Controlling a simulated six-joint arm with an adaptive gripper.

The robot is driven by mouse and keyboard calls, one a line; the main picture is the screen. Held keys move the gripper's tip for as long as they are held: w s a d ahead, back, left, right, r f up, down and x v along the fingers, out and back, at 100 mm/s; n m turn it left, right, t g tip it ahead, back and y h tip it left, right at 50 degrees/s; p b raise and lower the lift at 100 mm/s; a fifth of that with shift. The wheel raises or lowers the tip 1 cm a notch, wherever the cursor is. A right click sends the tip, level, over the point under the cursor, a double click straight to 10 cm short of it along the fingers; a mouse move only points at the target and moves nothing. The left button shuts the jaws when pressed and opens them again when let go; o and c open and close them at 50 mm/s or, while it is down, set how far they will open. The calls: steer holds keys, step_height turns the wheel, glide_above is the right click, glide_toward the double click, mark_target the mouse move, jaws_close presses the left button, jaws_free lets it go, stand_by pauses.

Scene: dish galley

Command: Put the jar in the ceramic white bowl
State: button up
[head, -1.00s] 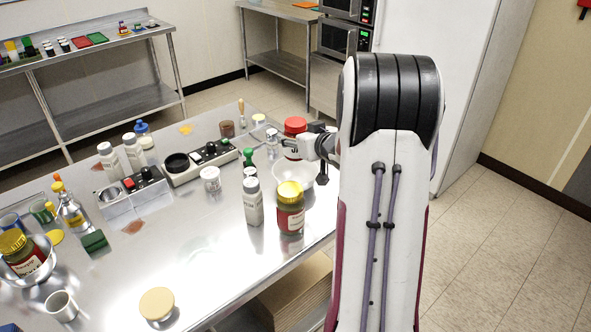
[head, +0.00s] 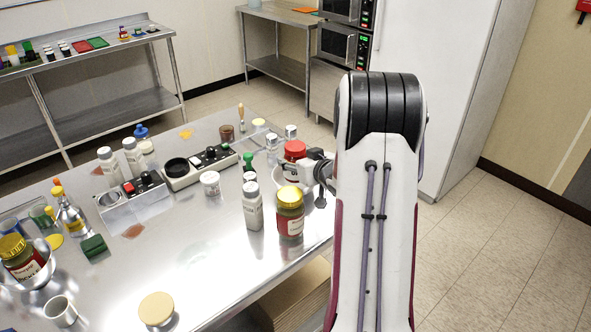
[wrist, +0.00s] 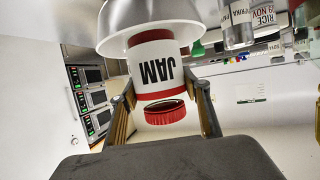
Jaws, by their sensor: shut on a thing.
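The jar (head: 294,151) has a red lid and a white label; the label reads JAM in the wrist view (wrist: 155,68), where the picture is upside down. My gripper (wrist: 164,97) is shut on the jar, with one finger on each side. In the head view my gripper (head: 311,171) comes in from the right. The ceramic white bowl (head: 282,180) is under the jar, and it also shows in the wrist view (wrist: 150,14).
A yellow-lidded jar (head: 290,213) and a white-capped bottle (head: 252,206) stand close in front of the bowl. Two shakers, one of them here (head: 291,133), stand behind it. Another yellow-lidded jar (head: 22,258) sits in a metal bowl at far left.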

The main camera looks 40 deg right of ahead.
steer(key=shift+f, duration=1.8)
steer(key=shift+f, duration=0.15)
steer(key=o, duration=1.4)
steer(key=shift+o, duration=0.2)
steer(key=v, duration=0.7)
steer(key=shift+s, duration=0.25)
steer(key=shift+a+r, duration=0.1)
steer(key=shift+r, duration=0.15)
